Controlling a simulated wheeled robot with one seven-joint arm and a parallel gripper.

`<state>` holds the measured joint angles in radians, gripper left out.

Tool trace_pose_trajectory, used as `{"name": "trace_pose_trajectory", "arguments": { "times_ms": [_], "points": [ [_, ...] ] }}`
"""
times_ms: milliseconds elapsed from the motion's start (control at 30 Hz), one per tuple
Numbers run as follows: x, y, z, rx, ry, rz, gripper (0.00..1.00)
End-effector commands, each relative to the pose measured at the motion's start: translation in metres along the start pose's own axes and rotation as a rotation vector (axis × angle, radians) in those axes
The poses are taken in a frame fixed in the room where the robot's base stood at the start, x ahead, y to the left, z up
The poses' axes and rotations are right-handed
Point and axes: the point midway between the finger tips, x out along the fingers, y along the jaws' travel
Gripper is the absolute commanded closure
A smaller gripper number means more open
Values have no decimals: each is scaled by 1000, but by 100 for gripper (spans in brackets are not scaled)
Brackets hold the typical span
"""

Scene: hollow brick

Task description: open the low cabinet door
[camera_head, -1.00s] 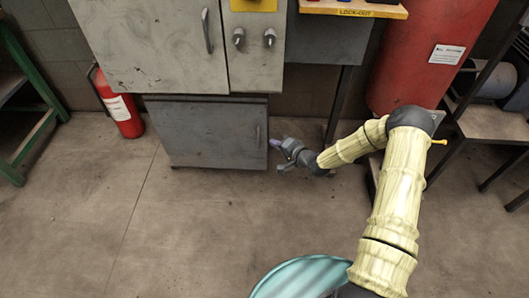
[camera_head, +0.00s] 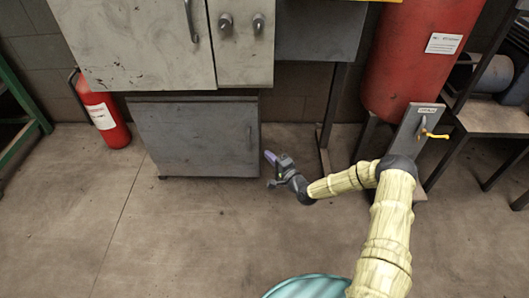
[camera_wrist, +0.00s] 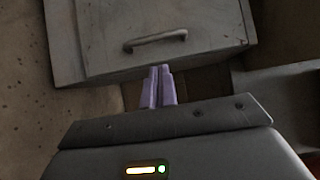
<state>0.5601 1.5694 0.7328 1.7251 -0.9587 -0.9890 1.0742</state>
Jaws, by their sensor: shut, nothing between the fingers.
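The low cabinet door (camera_head: 195,138) is a grey panel under the larger grey cabinet, and it looks closed. Its handle (camera_head: 249,137) is a thin bar near the right edge. In the wrist view the door (camera_wrist: 100,25) fills the upper part, with the handle (camera_wrist: 155,40) above my fingers. My gripper (camera_head: 268,157) is to the right of the door's right edge, a little below the handle in the picture. In the wrist view its purple fingers (camera_wrist: 160,85) are together and empty, apart from the handle.
A red fire extinguisher (camera_head: 104,112) stands left of the cabinet. A large red tank (camera_head: 420,55) and a dark metal bench (camera_head: 480,115) are at the right. The upper cabinet (camera_head: 135,40) overhangs the door. The concrete floor (camera_head: 170,230) in front is clear.

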Motion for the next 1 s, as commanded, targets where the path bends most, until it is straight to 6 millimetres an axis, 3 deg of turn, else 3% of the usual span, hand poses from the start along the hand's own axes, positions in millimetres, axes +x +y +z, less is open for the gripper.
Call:
{"name": "trace_pose_trajectory", "arguments": {
  "times_ms": [500,667,1000],
  "points": [
    [81,3,1,-3,-2,-3,100],
    [91,0,0,-2,-1,-1,100],
    [91,-1,0,-1,-1,-1,100]
  ]
}}
